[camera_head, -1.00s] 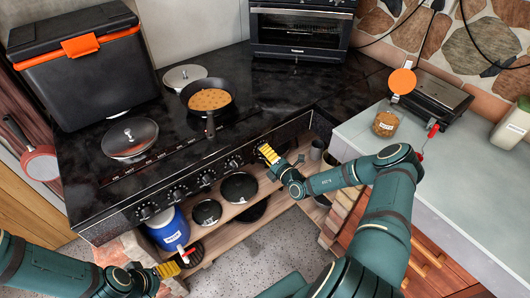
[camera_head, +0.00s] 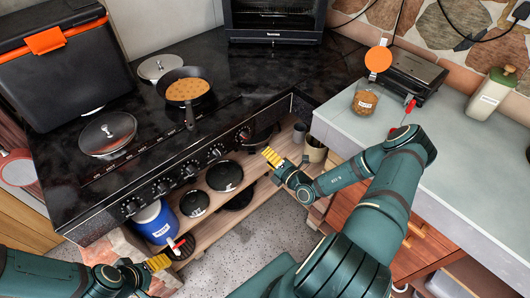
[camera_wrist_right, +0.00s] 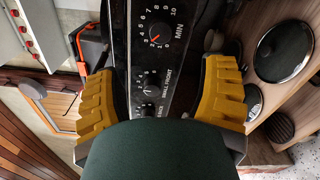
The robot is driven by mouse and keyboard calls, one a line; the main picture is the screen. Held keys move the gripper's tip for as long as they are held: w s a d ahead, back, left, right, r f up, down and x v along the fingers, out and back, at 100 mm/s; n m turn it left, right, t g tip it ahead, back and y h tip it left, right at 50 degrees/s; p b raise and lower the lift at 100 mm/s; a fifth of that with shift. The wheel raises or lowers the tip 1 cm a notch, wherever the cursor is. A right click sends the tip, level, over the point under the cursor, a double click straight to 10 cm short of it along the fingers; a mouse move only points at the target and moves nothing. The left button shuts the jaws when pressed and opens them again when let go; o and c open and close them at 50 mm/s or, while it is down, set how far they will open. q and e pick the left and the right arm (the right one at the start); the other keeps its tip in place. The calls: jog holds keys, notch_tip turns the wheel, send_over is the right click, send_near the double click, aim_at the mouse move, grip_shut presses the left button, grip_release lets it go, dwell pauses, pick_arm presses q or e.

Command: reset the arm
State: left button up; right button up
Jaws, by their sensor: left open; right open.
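My right gripper (camera_head: 271,158) is in front of the stove's knob panel (camera_head: 190,168), near its right end. In the right wrist view its yellow fingers (camera_wrist_right: 160,95) are spread apart, with a knob (camera_wrist_right: 158,36) and dial markings beyond them. Nothing is held between them. My left gripper (camera_head: 162,262) is low at the bottom left, below the blue canister (camera_head: 156,222), with yellow fingertips. It looks empty and touches nothing that I can make out.
A frying pan (camera_head: 187,90) with a flat brown food and a lidded pot (camera_head: 107,135) sit on the black stovetop. Pans (camera_head: 224,176) fill the shelf below. A grey counter (camera_head: 440,160) with a jar (camera_head: 365,102) is at right. Speckled floor (camera_head: 250,258) lies open.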

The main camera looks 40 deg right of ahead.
jog(key=a+n+g+y, duration=0.4)
jog(key=a+n+y, duration=0.4)
jog(key=a, duration=0.5)
jog(key=s+a+n+g+y, duration=0.3)
jog(key=s+a+n+g, duration=0.35)
jog(key=a+n, duration=0.4)
jog(key=s+a+f+n+g+h, duration=0.25)
jog(key=s+n+g, duration=0.2)
jog(key=n, duration=0.55)
jog(key=s+a+f+n+g+h, duration=0.1)
jog(key=s+n+g+h, duration=0.4)
jog(key=n, duration=0.4)
jog(key=w+r+n+t, duration=0.1)
jog(key=n, duration=0.2)
jog(key=a+r+n+t+h, duration=0.1)
jog(key=n, duration=0.3)
jog(key=w+r+n+t+b, duration=0.1)
jog(key=n+t, duration=0.1)
jog(key=n, duration=0.1)
jog(key=shift+w+a+r, duration=0.25)
jog(key=shift+w+a, duration=0.05)
jog(key=shift+d, duration=0.1)
